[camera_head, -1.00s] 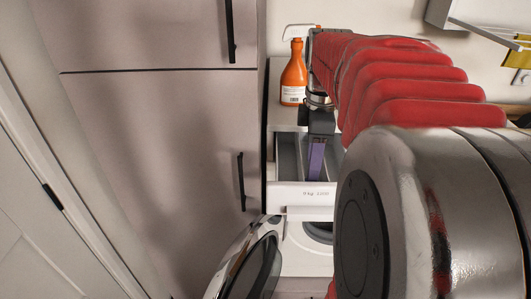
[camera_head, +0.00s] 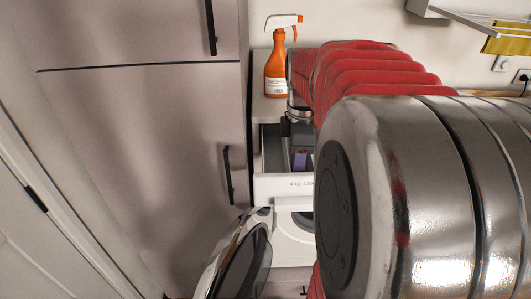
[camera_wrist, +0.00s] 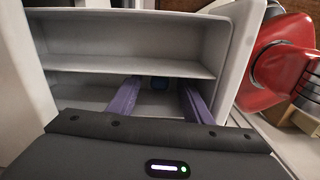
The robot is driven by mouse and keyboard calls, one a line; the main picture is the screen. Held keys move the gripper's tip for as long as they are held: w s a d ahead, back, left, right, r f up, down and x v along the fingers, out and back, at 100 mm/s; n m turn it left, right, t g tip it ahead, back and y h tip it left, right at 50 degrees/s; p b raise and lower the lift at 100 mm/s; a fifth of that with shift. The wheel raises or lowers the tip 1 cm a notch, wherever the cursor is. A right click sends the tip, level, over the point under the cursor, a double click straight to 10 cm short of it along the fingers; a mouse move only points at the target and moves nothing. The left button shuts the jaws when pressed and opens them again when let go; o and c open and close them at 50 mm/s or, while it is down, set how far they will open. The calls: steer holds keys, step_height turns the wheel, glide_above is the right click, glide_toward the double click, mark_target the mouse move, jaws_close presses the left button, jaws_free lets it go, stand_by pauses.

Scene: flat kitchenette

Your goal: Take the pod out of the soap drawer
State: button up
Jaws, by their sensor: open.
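The soap drawer (camera_head: 284,187) is pulled open at the top of the white washing machine (camera_head: 288,240). In the wrist view the drawer (camera_wrist: 130,69) shows its pale walls and a divider between compartments. In the head view the gripper (camera_head: 300,160) is partly inside the drawer, and the pod is hidden.
An orange spray bottle (camera_head: 275,72) stands behind the drawer. The machine's round door (camera_head: 243,265) hangs open below it. A tall cabinet (camera_head: 140,130) is close on the left.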

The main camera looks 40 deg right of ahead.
steer(key=c, duration=0.8)
steer(key=shift+r, duration=0.15)
step_height(320, 180, up, 10)
stand_by(0.5)
stand_by(0.4)
